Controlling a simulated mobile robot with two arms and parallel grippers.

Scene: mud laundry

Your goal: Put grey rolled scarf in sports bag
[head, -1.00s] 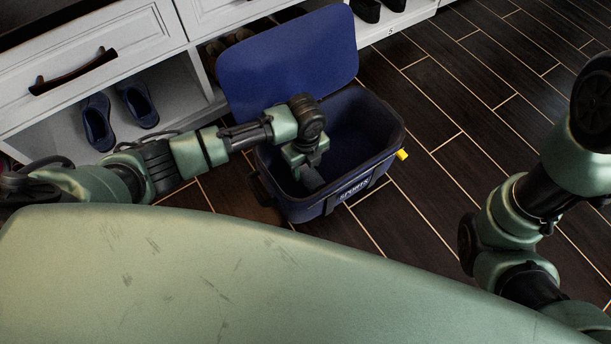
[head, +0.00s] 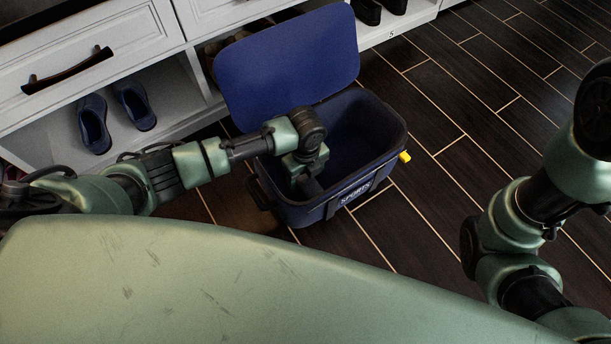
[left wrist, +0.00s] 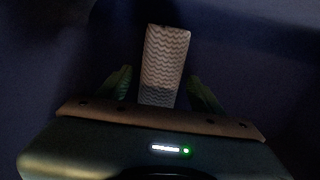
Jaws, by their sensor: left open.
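The dark blue sports bag (head: 355,191) stands open on the floor, its lid (head: 285,62) tipped back against the white cabinet. My left gripper (head: 311,187) reaches down inside the bag near its left end; its fingertips are hidden by the front wall in the head view. In the left wrist view, the grey rolled scarf (left wrist: 165,62), with a pale zigzag pattern, lies inside the dark blue bag. The open fingers of my left gripper (left wrist: 159,86) stand on either side of it with gaps showing. My right arm is at the right of the head view; its gripper is out of frame.
A white cabinet (head: 95,40) with drawers and open shoe cubbies runs along the back. Blue shoes (head: 94,124) sit in one cubby. Bare dark wood floor (head: 465,150) lies right of the bag. A yellow tag (head: 405,157) sticks out at the bag's right side.

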